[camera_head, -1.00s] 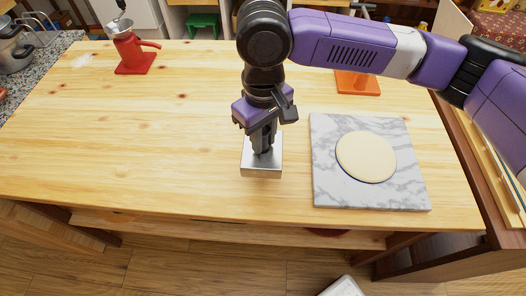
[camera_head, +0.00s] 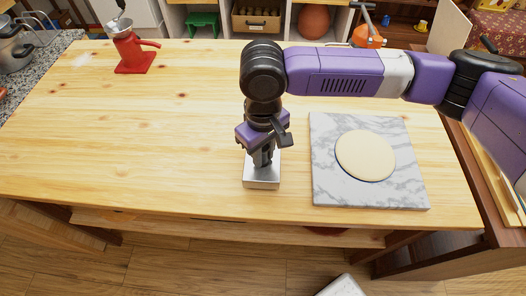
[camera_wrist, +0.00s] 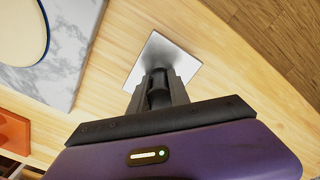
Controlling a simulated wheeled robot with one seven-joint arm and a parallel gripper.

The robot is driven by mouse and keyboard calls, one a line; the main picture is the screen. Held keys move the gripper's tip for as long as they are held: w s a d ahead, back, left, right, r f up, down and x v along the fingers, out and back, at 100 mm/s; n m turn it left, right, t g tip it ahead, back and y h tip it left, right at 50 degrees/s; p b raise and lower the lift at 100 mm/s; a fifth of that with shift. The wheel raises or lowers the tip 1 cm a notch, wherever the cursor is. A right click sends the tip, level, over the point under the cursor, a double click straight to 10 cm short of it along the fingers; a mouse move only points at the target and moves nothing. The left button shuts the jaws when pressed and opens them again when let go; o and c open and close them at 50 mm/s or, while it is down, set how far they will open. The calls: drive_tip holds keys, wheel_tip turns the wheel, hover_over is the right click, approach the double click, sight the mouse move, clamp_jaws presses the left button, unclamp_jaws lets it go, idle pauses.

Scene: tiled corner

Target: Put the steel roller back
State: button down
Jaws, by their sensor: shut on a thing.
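My gripper (camera_head: 262,158) points down over the near middle of the wooden table, left of the marble board. It is shut on the steel roller (camera_head: 262,182), which shows as a bright, flat-sided metal piece at the fingertips. In the wrist view the steel roller (camera_wrist: 161,58) looks like a pale grey square beyond the dark fingers (camera_wrist: 160,92). The fingers hide part of it. I cannot tell whether it touches the table or hangs just above it.
The marble board (camera_head: 330,190) with a round of dough (camera_head: 365,155) lies to the right. A red grinder (camera_head: 130,50) stands at the far left and an orange device (camera_head: 368,36) at the back right, partly behind my arm.

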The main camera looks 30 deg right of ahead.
drive_tip(key=shift+f, duration=0.25)
drive_tip(key=shift+s+f, duration=0.1)
drive_tip(key=shift+f, duration=0.25)
drive_tip(key=c, duration=1.2)
unclamp_jaws()
drive_tip(key=shift+f, duration=0.1)
wheel_tip(320, 180, up, 14)
drive_tip(key=shift+f+b, duration=0.15)
drive_tip(key=shift+b, duration=0.35)
